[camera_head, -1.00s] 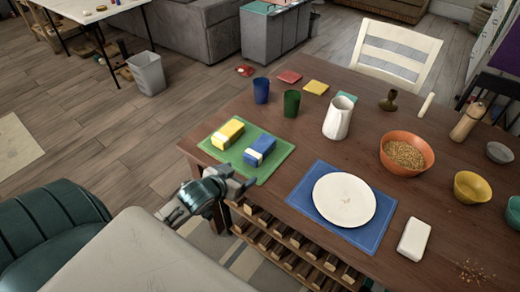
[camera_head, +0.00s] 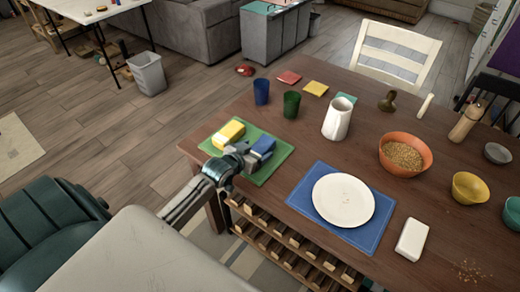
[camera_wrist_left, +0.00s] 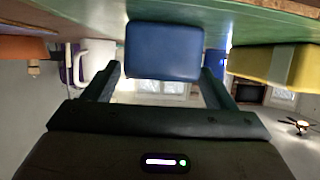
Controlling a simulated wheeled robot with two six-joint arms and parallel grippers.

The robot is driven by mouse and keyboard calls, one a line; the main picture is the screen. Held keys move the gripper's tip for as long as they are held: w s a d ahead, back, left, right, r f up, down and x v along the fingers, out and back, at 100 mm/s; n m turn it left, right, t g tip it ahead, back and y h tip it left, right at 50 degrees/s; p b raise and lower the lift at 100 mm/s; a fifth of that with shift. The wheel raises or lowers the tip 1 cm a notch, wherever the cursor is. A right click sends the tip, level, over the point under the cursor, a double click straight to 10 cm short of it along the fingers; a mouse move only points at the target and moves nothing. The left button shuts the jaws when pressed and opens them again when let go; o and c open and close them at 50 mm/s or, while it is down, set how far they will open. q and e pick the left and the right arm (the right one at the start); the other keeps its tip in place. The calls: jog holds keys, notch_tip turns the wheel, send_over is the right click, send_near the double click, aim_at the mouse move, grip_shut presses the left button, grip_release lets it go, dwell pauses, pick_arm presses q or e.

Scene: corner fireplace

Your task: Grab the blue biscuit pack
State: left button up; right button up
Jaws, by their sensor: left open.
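The blue biscuit pack (camera_head: 263,146) lies on the green mat (camera_head: 271,167) at the table's near left corner. A yellow pack (camera_head: 230,131) lies beside it, to its left. My left gripper (camera_head: 246,154) is open and low over the mat, at the near end of the blue pack, covering part of it. In the left wrist view, which is upside down, the blue pack (camera_wrist_left: 163,51) fills the gap between the two fingers (camera_wrist_left: 162,75). The yellow pack (camera_wrist_left: 280,65) is just outside the right-hand finger. I cannot tell whether either finger touches a pack. My right gripper is not in view.
A blue cup (camera_head: 261,91) and a green cup (camera_head: 291,104) stand behind the mat. A white jug (camera_head: 337,118) is to the right. A white plate (camera_head: 343,200) lies on a blue mat (camera_head: 376,238). A wooden rack (camera_head: 290,245) sits under the table's near edge.

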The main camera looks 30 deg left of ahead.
pick_arm(q)
jog(key=shift+x, duration=0.85)
jog(key=shift+s, duration=0.1)
jog(key=c, duration=1.1)
jog(key=shift+c, duration=0.2)
